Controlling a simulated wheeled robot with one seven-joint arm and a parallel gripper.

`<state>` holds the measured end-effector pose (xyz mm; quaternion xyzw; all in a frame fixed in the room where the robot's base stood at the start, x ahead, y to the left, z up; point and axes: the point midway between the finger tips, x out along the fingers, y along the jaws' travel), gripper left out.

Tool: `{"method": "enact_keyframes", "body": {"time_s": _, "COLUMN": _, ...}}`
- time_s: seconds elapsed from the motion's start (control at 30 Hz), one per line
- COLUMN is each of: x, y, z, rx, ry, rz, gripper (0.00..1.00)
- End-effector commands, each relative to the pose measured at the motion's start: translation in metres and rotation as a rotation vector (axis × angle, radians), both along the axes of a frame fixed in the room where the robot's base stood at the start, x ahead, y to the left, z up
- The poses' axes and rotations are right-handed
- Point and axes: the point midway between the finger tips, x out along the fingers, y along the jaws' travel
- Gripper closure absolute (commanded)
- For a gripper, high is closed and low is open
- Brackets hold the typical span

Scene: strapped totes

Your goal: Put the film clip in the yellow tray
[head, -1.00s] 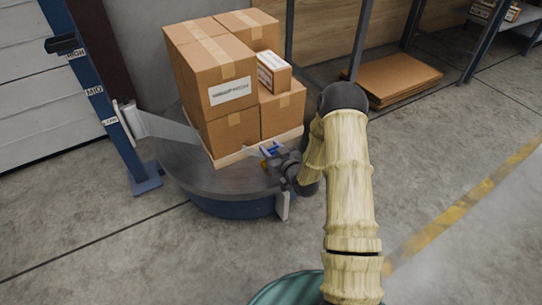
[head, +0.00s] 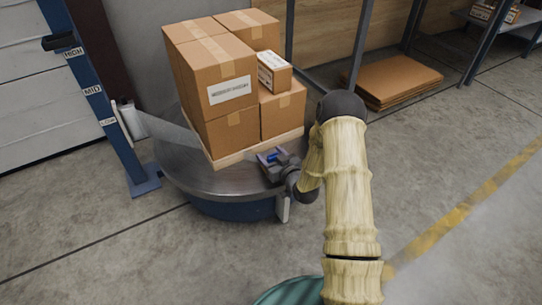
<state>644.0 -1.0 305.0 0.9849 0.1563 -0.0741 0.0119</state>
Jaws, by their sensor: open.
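My gripper (head: 268,158) is open at the front right corner of the pallet, above the round turntable. A small blue piece (head: 272,157) shows at its jaws. It may be the film clip, but it is too small to be sure, and I cannot tell whether the jaws touch it. A translucent strip of film (head: 170,134) runs from the carriage on the blue post toward the near left edge of the pallet. I do not see a yellow tray in the head view.
Stacked cardboard boxes (head: 215,80) stand on a wooden pallet (head: 228,160) on the grey turntable (head: 190,180). A blue post (head: 100,100) with height labels stands at left. Flat cardboard (head: 398,80) lies under a rack at back right.

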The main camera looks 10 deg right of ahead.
Motion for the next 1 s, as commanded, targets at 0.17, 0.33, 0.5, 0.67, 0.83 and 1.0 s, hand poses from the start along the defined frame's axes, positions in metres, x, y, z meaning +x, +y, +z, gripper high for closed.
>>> {"method": "enact_keyframes", "body": {"time_s": 0.17, "x": -0.007, "y": -0.003, "z": 0.006, "rx": 0.0, "ry": 0.002, "rz": -0.001, "gripper": 0.39}}
{"method": "enact_keyframes", "body": {"time_s": 0.33, "x": -0.031, "y": -0.01, "z": 0.012, "rx": 0.001, "ry": 0.005, "rz": -0.001, "gripper": 0.39}}
{"method": "enact_keyframes", "body": {"time_s": 0.5, "x": -0.063, "y": -0.021, "z": 0.017, "rx": 0.001, "ry": 0.006, "rz": -0.002, "gripper": 0.39}}
{"method": "enact_keyframes", "body": {"time_s": 0.67, "x": -0.091, "y": -0.03, "z": 0.021, "rx": 0.001, "ry": 0.006, "rz": -0.001, "gripper": 0.39}}
{"method": "enact_keyframes", "body": {"time_s": 0.83, "x": -0.11, "y": -0.036, "z": 0.022, "rx": 0.001, "ry": 0.003, "rz": -0.001, "gripper": 0.39}}
{"method": "enact_keyframes", "body": {"time_s": 1.0, "x": -0.114, "y": -0.037, "z": 0.021, "rx": 0.0, "ry": 0.0, "rz": 0.0, "gripper": 0.39}}
